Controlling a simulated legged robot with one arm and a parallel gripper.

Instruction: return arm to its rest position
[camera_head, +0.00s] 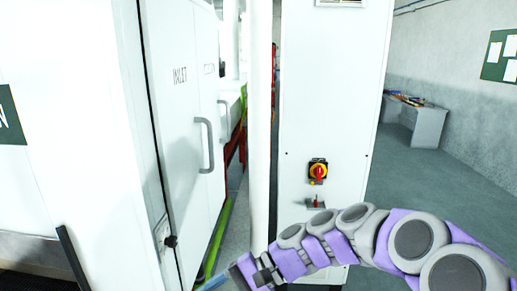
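My arm, grey and purple, reaches in from the lower right of the head view and stretches left across the bottom. My gripper (240,277) is at its left end, low in the picture, in front of the floor gap between the white cabinets. The fingers are small and partly cut by the bottom edge, so I cannot tell whether they are open or shut. I see no object clearly held in them.
A white cabinet (332,110) with a red-and-yellow rotary switch (318,171) stands behind my arm. A white door (180,110) with a grey handle (207,145) is at left. A desk (415,120) stands far right, with open floor (425,185) before it.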

